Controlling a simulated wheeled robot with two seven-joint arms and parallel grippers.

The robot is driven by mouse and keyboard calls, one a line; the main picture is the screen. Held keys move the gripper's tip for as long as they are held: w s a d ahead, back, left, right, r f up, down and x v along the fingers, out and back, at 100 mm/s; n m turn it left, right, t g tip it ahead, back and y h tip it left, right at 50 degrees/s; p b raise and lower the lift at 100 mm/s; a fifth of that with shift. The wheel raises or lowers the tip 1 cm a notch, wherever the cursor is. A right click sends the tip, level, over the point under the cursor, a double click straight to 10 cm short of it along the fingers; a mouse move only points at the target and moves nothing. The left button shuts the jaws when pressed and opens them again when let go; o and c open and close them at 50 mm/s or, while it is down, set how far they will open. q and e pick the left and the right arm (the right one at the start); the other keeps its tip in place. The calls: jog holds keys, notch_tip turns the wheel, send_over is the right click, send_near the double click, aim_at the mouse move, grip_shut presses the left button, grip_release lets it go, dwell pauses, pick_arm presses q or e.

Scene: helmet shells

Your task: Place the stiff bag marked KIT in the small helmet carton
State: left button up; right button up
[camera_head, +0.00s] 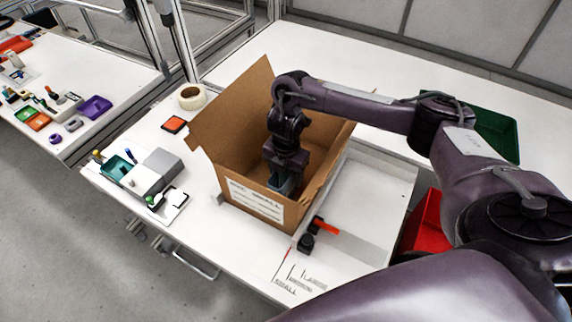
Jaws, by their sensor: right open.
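The small helmet carton (255,203) is an open brown cardboard box on the white table, with a printed label on its front face and flaps standing up. My right gripper (281,184) reaches down inside the carton, near its front wall. It is open, and its fingertips are partly hidden by that wall. A grey-blue patch shows at the gripper's lower end; I cannot tell whether it is finger or bag. The KIT bag cannot be made out, and most of the carton floor is hidden by my arm and the walls. My left gripper is not in view.
A shallow white tray (385,170) lies right of the carton. A red-handled tool (325,227) is at its front corner. A red bin (424,222) and a green bin (497,134) are farther right. A tape roll (192,97) and a grey dispenser (160,165) stand left.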

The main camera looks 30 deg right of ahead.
notch_tip(320, 180, up, 11)
jog(key=p, duration=0.3)
jog(key=shift+f, duration=0.15)
jog(key=shift+r, duration=0.7)
